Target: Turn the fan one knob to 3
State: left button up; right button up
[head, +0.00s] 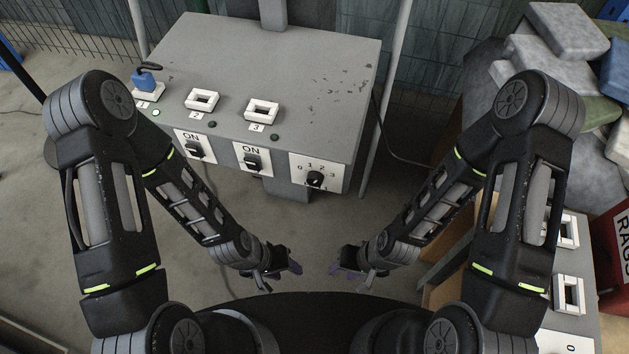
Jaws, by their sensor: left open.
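A black rotary knob (315,180) sits on a white dial plate (301,179) on the front face of a grey console (265,60), at its right end. Numerals 0, 1, 2 and 3 show around it. Its pointer is too small to read surely, and no fan label is legible. My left gripper (279,276) is open and empty, in front of and below the console, apart from the knob. My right gripper (350,272) hangs to its right, also apart from the knob, with its fingers seemingly spread and empty.
Two switches (195,149) (252,160) marked ON sit left of the dial. White sockets (202,100) and a blue plug (145,80) are on the console top. A second panel (567,294) with sockets stands at lower right, beside stacked sacks (566,30). The floor before the console is free.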

aim_at(313, 178)
jog(key=k+j+z, duration=0.1)
jog(key=k+j, duration=0.3)
jog(key=k+j+z, duration=0.4)
jog(key=i+l, duration=0.05)
jog(key=i, duration=0.05)
